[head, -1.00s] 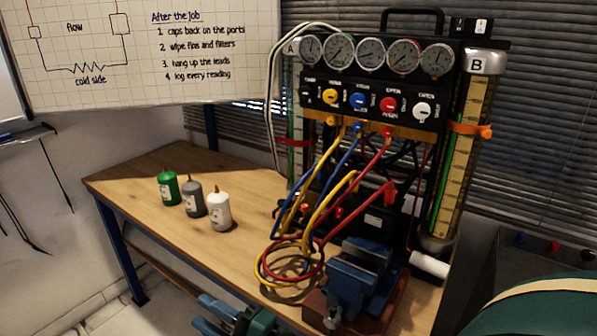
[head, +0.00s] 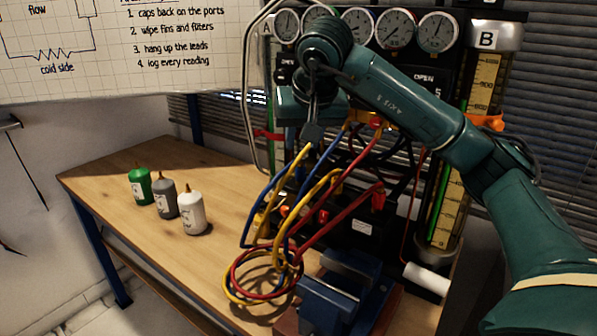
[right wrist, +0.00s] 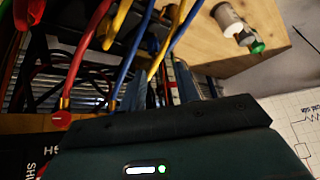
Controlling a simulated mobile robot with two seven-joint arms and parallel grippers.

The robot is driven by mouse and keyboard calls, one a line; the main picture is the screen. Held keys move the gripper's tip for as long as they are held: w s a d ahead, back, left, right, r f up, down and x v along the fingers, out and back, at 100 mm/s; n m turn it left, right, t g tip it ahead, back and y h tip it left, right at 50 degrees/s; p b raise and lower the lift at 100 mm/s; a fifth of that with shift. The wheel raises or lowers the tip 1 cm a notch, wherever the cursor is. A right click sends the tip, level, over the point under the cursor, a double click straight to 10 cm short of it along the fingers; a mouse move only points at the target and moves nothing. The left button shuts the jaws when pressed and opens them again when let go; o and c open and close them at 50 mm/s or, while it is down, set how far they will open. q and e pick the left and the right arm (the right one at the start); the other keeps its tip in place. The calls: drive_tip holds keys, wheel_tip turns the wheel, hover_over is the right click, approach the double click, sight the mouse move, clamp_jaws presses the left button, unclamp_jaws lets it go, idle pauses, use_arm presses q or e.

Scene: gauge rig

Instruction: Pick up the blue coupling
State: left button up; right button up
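A blue hose (head: 331,150) runs down from the rig behind my right arm and curves toward the bench among yellow and red hoses. I cannot make out the blue coupling clearly; the hose tangle and my arm cover much of that area. My right gripper (head: 313,132) points downward in front of the rig, above the hoses. In the right wrist view its fingers (right wrist: 160,90) stand apart, with a yellow hose (right wrist: 160,55) showing between or behind them. A blue hose (right wrist: 131,45) passes close by there. My left gripper is out of view.
Green (head: 140,187), grey (head: 166,200) and white (head: 191,214) bottles stand on the wooden bench (head: 130,235) at left. A blue vise (head: 330,303) sits at the front right. Glass cylinder B (head: 470,130) rises at right. Bench around the bottles is clear.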

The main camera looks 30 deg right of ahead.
sight(301, 166)
drive_tip(key=shift+h, duration=0.3)
drive_tip(key=x, duration=0.3)
drive_tip(key=d+x, duration=0.1)
drive_tip(key=x, duration=0.2)
drive_tip(key=shift+w+d+f, duration=0.1)
drive_tip(key=shift+w+d, duration=0.1)
drive_tip(key=shift+w, duration=0.05)
drive_tip(key=shift+a+p+x, duration=0.15)
drive_tip(key=shift+p+x, duration=0.2)
drive_tip(key=shift+x, duration=1.1)
drive_tip(key=shift+a+p+x, duration=0.1)
drive_tip(key=shift+p+x, duration=0.25)
drive_tip(key=shift+x, duration=1.1)
drive_tip(key=shift+f, duration=0.1)
drive_tip(key=shift+c, duration=0.4)
clamp_jaws()
